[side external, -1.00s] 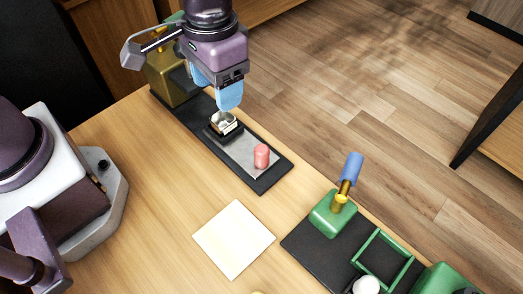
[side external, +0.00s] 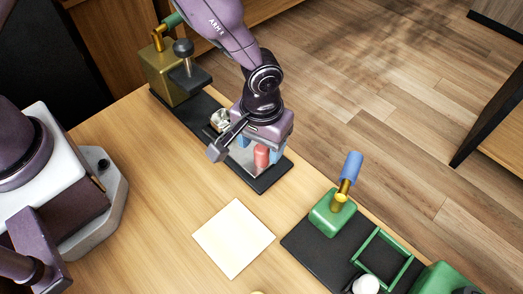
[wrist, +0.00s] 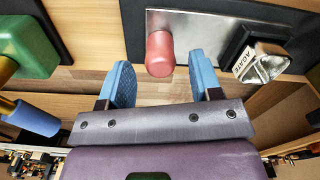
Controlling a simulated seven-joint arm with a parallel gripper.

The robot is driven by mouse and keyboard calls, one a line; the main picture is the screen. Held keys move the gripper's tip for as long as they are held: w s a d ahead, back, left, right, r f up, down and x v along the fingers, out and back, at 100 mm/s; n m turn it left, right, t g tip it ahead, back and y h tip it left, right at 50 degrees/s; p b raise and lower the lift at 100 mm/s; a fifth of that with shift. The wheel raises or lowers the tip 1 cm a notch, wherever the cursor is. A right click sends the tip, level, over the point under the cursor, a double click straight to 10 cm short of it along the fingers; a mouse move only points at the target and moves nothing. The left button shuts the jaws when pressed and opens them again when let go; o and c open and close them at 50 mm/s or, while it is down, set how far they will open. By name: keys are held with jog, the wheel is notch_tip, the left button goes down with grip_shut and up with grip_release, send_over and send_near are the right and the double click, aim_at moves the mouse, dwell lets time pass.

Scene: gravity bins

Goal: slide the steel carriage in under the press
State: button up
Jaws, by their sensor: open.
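The steel carriage (side external: 238,154) is a flat grey plate on a black base, with a pink knob (side external: 262,158) at its near end. In the wrist view the plate (wrist: 205,28) carries a black holder labelled AGATE (wrist: 240,58) with a shiny metal piece (wrist: 266,66). The press (side external: 165,75) is gold with a green lever and a black ram plate (side external: 187,80), at the base's far end; the carriage is clear of it. Contact is unclear.
A green fixture (side external: 333,213) with a blue-handled lever and a green frame (side external: 384,258) stands on a dark board at right. A pale square sheet (side external: 234,238) lies on the wooden table. The table between sheet and carriage base is clear.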

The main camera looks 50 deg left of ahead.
aim_at(227, 125)
jog(key=shift+f, duration=1.7)
grip_shut()
jog(key=a, duration=1)
jog(key=shift+a, duration=0.2)
jog(key=shift+c, duration=0.4)
grip_release()
jog(key=shift+o, duration=0.4)
jog(key=shift+d, duration=0.1)
jog(key=shift+r, duration=0.15)
